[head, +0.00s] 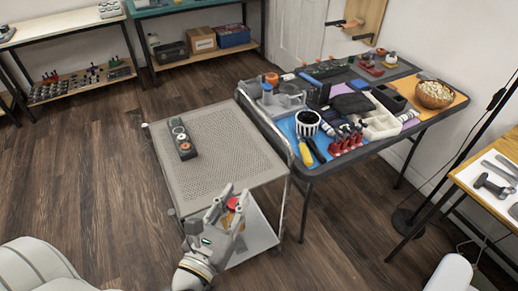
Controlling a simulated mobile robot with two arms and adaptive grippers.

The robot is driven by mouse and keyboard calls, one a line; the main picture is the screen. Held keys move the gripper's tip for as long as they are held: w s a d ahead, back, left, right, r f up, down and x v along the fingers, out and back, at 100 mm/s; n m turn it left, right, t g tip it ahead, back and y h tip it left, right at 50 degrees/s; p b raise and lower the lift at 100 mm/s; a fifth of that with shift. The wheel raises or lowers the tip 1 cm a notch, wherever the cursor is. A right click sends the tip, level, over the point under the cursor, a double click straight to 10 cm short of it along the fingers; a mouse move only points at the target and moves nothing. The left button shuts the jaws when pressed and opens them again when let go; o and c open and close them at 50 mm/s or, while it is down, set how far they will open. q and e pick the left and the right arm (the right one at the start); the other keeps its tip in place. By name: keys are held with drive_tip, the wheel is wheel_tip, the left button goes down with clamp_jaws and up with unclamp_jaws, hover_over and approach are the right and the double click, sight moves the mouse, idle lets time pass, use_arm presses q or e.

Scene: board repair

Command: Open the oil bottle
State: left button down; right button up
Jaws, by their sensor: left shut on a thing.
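My left gripper (228,204) is in the lower middle of the head view, at the near edge of the grey cart. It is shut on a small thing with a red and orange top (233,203). The fingers hide most of this thing. It may be the oil bottle, but I cannot tell for sure, nor whether a cap is on it. My right gripper is not in view.
The grey perforated cart (225,150) holds a dark strip with round dials (182,138); the rest of its top is clear. A folding table (330,168) crowded with tools and bins stands right of it. A wooden workbench (462,178) is at far right.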

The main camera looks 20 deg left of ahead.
use_arm(q)
drive_tip(key=w+d+m+g+h, duration=0.2)
drive_tip(key=w+d+m+h, duration=0.1)
drive_tip(key=d, duration=0.4)
drive_tip(key=w+d+r+m+g+h, duration=0.1)
drive_tip(key=w+d+m+g+h, duration=0.1)
drive_tip(key=d+m+h, duration=0.3)
drive_tip(key=w+d+h, duration=0.1)
drive_tip(key=d+h, duration=0.1)
drive_tip(key=h, duration=0.1)
drive_tip(key=shift+h, duration=0.3)
